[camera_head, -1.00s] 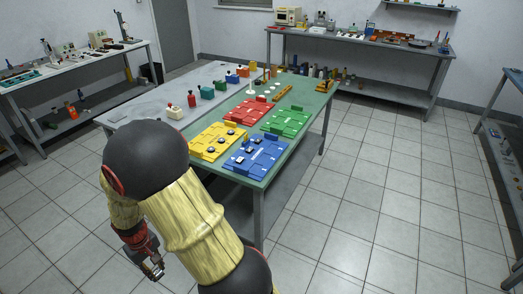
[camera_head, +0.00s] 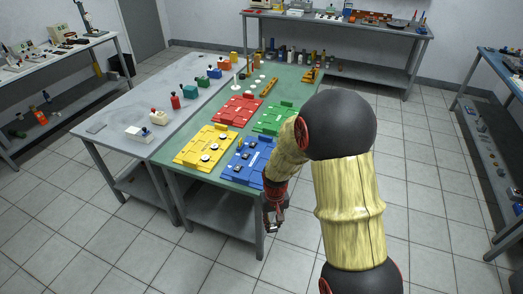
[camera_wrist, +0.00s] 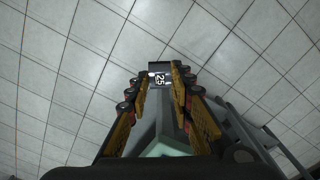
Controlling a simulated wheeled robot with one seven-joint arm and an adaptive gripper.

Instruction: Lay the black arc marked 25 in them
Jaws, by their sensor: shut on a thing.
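In the wrist view, my gripper (camera_wrist: 161,95) is shut on the black arc (camera_wrist: 160,67), whose white label reads 25. The arc sits between the fingertips over bare floor tiles. In the head view, my gripper (camera_head: 273,222) hangs off the front right corner of the green-topped table, below and in front of the blue fixture (camera_head: 243,163). The arc is too small to make out there. A yellow fixture (camera_head: 190,153), a red fixture (camera_head: 238,110) and a green fixture (camera_head: 268,122) lie on the same table. My arm hides part of the green and blue fixtures.
A grey table (camera_head: 110,139) with several small coloured devices adjoins the green table top (camera_head: 212,176) on the left. Benches stand at the back (camera_head: 330,20), far left and right (camera_head: 490,150). The tiled floor in front is free.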

